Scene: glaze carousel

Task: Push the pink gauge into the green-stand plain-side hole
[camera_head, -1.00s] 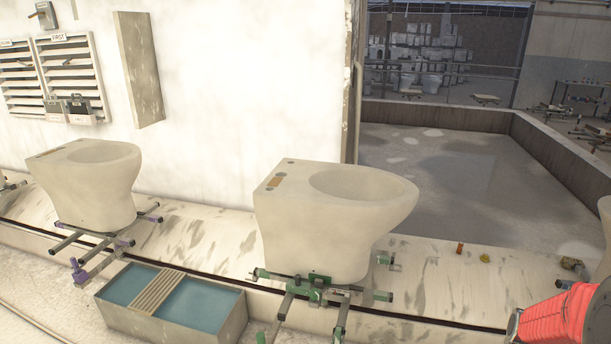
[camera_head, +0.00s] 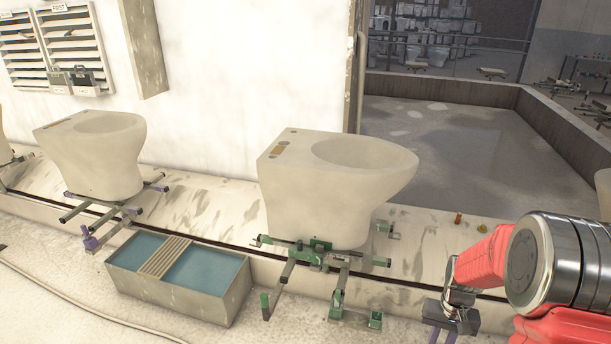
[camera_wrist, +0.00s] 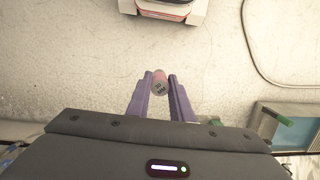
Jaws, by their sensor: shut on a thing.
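My gripper (camera_wrist: 160,82) has purple fingers and is shut on the pink gauge (camera_wrist: 159,75), a small cylinder seen nearly end-on between the fingertips in the wrist view. In the head view my gripper (camera_head: 440,335) is low at the right, cut by the bottom edge, and the gauge cannot be made out there. The green stand (camera_head: 318,252) carries a pale toilet bowl (camera_head: 325,205) left of my gripper, apart from it. The bowl's flat deck, at its upper left, shows small dark holes (camera_head: 293,131) and a tan patch (camera_head: 279,149). The gauge is well clear of the deck.
A trough (camera_head: 228,303) with blue water stands on the floor left of the green stand. Another bowl (camera_head: 95,160) sits on a purple stand (camera_head: 110,205) further left. Small orange (camera_head: 458,219) and yellow (camera_head: 482,228) things lie on the ledge. Floor in front is mostly clear.

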